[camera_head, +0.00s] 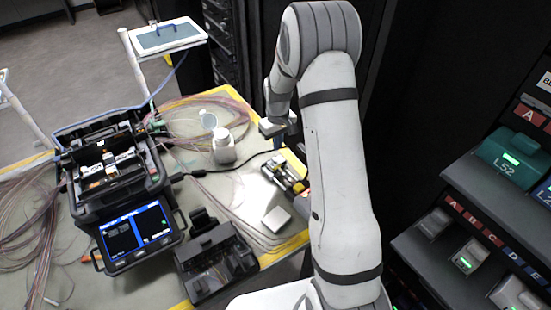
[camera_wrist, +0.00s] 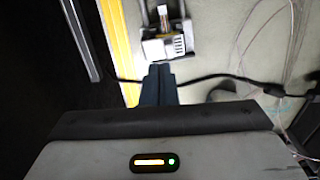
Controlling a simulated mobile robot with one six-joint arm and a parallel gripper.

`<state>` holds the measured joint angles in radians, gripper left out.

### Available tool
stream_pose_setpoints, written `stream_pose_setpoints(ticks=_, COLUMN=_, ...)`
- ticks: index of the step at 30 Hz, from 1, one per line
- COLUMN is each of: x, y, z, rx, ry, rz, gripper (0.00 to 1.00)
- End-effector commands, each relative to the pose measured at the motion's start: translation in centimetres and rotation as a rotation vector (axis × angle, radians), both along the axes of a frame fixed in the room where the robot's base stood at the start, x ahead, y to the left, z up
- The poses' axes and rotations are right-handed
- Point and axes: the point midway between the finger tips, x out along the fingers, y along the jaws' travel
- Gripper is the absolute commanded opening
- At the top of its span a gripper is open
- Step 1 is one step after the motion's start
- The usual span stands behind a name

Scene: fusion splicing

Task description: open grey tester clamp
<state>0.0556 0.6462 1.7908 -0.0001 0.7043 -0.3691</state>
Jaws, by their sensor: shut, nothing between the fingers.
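The tester, a small dark and grey device (camera_head: 286,174), lies on the work mat near the yellow right edge, just left of my arm. In the wrist view its grey block (camera_wrist: 168,48) shows at the top centre, with a metallic piece and two rails beyond it. I cannot tell whether its clamp is open or shut. My gripper (camera_wrist: 160,70) is shut and empty, with its dark fingertips pointing at the near end of the grey block. I cannot tell whether they touch. In the head view my gripper (camera_head: 272,129) is above and behind the device, partly hidden by my arm.
A fusion splicer (camera_head: 112,180) with a lit screen stands left on the mat. A black device (camera_head: 214,262), a white bottle (camera_head: 223,148) and a small grey box (camera_head: 276,218) stand nearby. A black cable (camera_wrist: 215,78) and loose fibres cross the mat. A rack (camera_head: 470,215) fills the right.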

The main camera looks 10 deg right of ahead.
Motion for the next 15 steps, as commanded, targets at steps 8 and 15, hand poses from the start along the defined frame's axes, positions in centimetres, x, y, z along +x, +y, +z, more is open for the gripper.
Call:
stream_pose_setpoints(ticks=8, x=0.3, y=-0.8, z=2.3, rx=0.0, ry=0.0, rz=0.0, gripper=0.0)
stream_pose_setpoints(ticks=15, x=0.6, y=-1.4, z=4.1, rx=0.0, ry=-0.001, rz=0.0, gripper=0.0)
